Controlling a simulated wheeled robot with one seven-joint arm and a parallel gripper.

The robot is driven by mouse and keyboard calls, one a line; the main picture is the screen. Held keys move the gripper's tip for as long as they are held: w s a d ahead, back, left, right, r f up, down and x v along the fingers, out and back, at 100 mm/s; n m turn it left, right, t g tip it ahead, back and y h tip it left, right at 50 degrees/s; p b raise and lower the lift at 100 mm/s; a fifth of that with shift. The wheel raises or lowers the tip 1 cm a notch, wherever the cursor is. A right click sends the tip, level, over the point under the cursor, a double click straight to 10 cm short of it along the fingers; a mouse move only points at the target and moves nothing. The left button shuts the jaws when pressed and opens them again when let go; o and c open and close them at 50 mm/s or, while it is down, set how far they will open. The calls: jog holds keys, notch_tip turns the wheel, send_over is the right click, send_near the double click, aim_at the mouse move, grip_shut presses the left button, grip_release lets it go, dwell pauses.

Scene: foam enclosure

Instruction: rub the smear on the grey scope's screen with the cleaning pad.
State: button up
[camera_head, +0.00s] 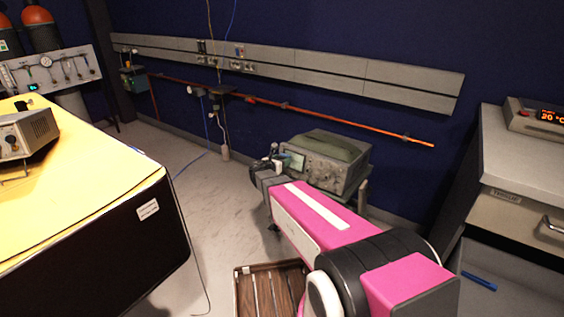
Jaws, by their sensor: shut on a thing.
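The grey scope (337,165) stands on a stand near the blue wall, right of centre. Its pale green screen (296,159) shows at the left of its front face. My gripper (264,162) is small and dark at the far end of my pink arm, just left of the screen. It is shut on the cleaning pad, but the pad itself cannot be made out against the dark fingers. I cannot tell whether the pad touches the screen. The smear is too small to see, and my arm hides the lower part of the scope's stand.
A yellow-topped foam block (95,170) with a grey instrument (28,133) fills the left. A slatted wooden crate (262,292) is on the floor below my arm. A grey cabinet (515,165) stands at right. Pale floor between block and scope is mostly clear, with a thin cable.

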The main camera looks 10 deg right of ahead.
jog(key=shift+v, duration=2.8)
jog(key=shift+v, duration=1.5)
